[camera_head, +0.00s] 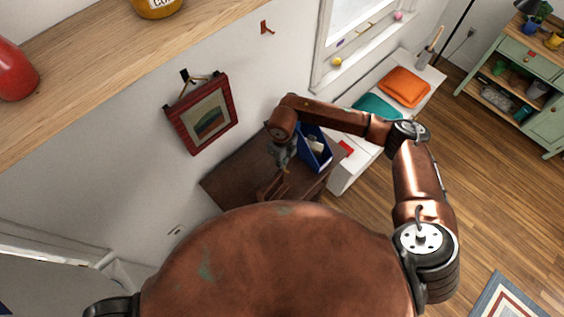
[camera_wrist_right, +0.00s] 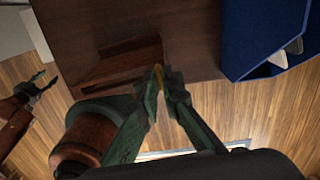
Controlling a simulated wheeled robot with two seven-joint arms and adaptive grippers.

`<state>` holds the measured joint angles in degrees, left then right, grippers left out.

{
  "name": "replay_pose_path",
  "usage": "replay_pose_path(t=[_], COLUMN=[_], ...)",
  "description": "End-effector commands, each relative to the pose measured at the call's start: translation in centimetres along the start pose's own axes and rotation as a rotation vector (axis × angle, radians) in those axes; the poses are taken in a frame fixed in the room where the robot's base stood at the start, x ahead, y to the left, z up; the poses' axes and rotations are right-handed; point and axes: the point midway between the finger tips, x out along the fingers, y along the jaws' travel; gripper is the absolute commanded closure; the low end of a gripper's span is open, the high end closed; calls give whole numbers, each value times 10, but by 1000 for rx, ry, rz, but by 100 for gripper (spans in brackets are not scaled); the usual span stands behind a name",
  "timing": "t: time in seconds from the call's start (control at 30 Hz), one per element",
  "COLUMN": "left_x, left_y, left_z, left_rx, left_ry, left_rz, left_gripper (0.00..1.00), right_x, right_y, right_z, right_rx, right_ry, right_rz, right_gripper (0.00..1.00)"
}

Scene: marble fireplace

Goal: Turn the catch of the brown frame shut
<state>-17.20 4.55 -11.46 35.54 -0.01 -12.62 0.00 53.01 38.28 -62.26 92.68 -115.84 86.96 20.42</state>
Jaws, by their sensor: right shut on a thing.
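The brown frame (camera_wrist_right: 115,68) stands on the dark brown table in the right wrist view; it also shows in the head view (camera_head: 270,188), partly below my right gripper. A small brass-yellow catch (camera_wrist_right: 158,75) shows at the frame's right end. My right gripper (camera_wrist_right: 160,82) has its green fingertips shut on the catch. In the head view my right gripper (camera_head: 285,165) reaches down over the table. The catch's exact angle is hidden by the fingertips. My left gripper (camera_wrist_right: 46,82) shows at the left of the wrist view, open, empty and away from the frame.
The dark table (camera_head: 228,180) stands against the wall, bare on its left. A blue bin (camera_head: 314,150) stands close to the right gripper. A red-framed picture (camera_head: 190,135) hangs above. A white bench (camera_head: 345,178) with cushions is at right. A wooden shelf (camera_head: 90,85) crosses the upper left.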

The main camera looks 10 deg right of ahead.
Motion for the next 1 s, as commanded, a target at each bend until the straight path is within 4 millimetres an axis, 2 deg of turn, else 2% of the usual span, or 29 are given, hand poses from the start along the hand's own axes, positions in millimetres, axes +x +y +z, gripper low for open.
replay_pose_path(t=[0.37,1.0], left_x=[9,36], left_y=[0,1], left_z=[1,5], left_rx=[0,0], left_ry=[-1,-3], left_rz=[0,0], left_gripper=[60,60], right_x=[1,1], right_y=[0,-1], right_z=[1,0], right_rx=[123,706], right_ry=[-2,-1], right_rz=[0,0], right_gripper=[100,100])
